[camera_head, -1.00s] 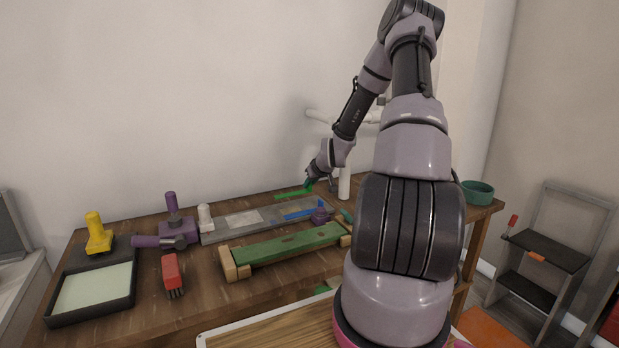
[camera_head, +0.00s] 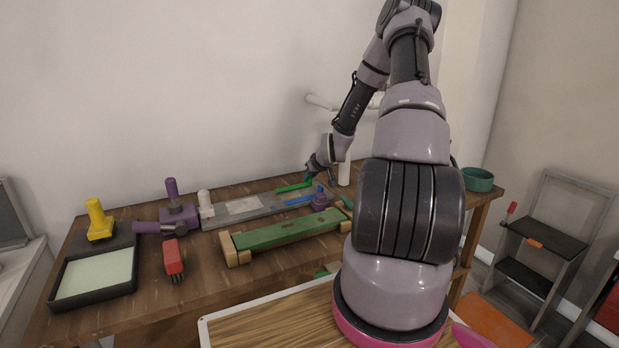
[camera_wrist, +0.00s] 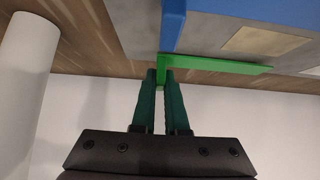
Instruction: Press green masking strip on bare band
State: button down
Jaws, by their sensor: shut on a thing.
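The green masking strip (camera_head: 294,187) is long and thin, with a tab at one end. My gripper (camera_head: 309,177) is shut on that tab. In the wrist view my dark green fingers (camera_wrist: 160,82) pinch it, and the strip (camera_wrist: 220,66) extends right from them. The strip lies along the back edge of the grey panel (camera_head: 222,219) in the head view; whether it touches the panel is unclear. The panel bears a blue strip (camera_head: 300,200) and a pale patch (camera_head: 243,205). The wrist view shows blue (camera_wrist: 173,25) and the pale patch (camera_wrist: 268,42) near the green strip. I cannot identify the bare band surely.
A white post (camera_head: 344,173) stands close right of my gripper. A green bar (camera_head: 288,231) on wooden blocks lies in front of the panel. A purple tool (camera_head: 320,199), a red brush (camera_head: 173,258) and a black tray (camera_head: 93,297) are also on the bench.

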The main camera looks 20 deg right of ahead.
dwell(0.4)
jog(key=c, duration=0.9)
grip_release()
jog(key=shift+o, duration=0.2)
jog(key=v, duration=1)
jog(key=shift+s+r, duration=0.2)
jog(key=shift+s, duration=0.1)
